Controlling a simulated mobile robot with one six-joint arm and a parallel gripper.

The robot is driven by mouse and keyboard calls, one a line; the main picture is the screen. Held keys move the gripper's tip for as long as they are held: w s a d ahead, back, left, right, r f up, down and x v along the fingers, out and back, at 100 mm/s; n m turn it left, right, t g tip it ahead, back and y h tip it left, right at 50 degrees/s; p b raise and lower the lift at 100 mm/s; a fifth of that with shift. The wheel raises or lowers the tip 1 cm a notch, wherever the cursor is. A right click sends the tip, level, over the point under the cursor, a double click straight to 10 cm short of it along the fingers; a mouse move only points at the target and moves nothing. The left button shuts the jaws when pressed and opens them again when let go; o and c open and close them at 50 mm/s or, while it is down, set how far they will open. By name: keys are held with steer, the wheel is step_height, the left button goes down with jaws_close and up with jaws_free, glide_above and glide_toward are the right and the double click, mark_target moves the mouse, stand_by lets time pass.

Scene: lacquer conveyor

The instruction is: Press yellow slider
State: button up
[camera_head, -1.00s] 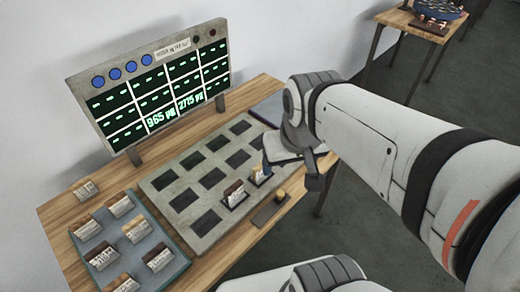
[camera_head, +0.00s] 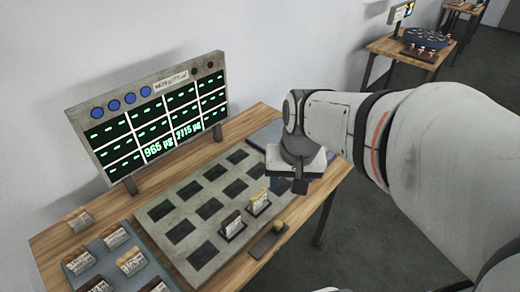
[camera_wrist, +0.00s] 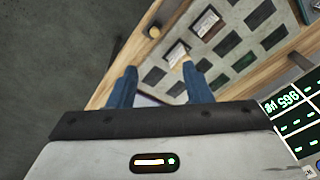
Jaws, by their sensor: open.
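The yellow slider is a small yellow knob (camera_head: 278,227) on a dark strip (camera_head: 264,243) at the table's front edge, right of two cards in the slotted panel. The knob also shows near the top centre of the wrist view (camera_wrist: 154,32). My gripper (camera_wrist: 159,68) is open, with its two blue fingers apart and nothing between them. In the head view it hangs above the right end of the panel, apart from the knob and behind it. One blue finger shows there; the other is hidden.
The grey slotted panel (camera_head: 172,210) holds a brown-topped card (camera_head: 232,225) and a tan-topped card (camera_head: 259,202). A display board (camera_head: 150,115) stands behind. A tray (camera_head: 135,283) with several cards lies left. Open floor (camera_head: 375,220) is to the right.

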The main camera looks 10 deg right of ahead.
steer(key=w+d+f+m+g+y, duration=0.1)
steer(key=w+d+f+m, duration=0.2)
steer(key=w+d+f+m+g+y, duration=0.1)
steer(key=w+d+f+m, duration=0.2)
steer(key=w+f, duration=0.1)
steer(key=shift+w+d+f+m, duration=0.15)
steer(key=shift+d+f+m, duration=0.15)
steer(key=shift+m, duration=0.1)
steer(key=c, duration=0.9)
steer(key=d+f+m, duration=0.1)
steer(key=f, duration=0.1)
steer(key=w+d+f+m+g+y, duration=0.1)
steer(key=d+f+m, duration=0.1)
steer(key=f, duration=0.1)
steer(key=w+d+f+m, duration=0.1)
steer(key=d+f, duration=0.1)
steer(key=shift+w+d+f+y+p, duration=0.1)
steer(key=shift+w+f+y+p, duration=0.15)
steer(key=shift+y+p, duration=0.15)
jaws_close()
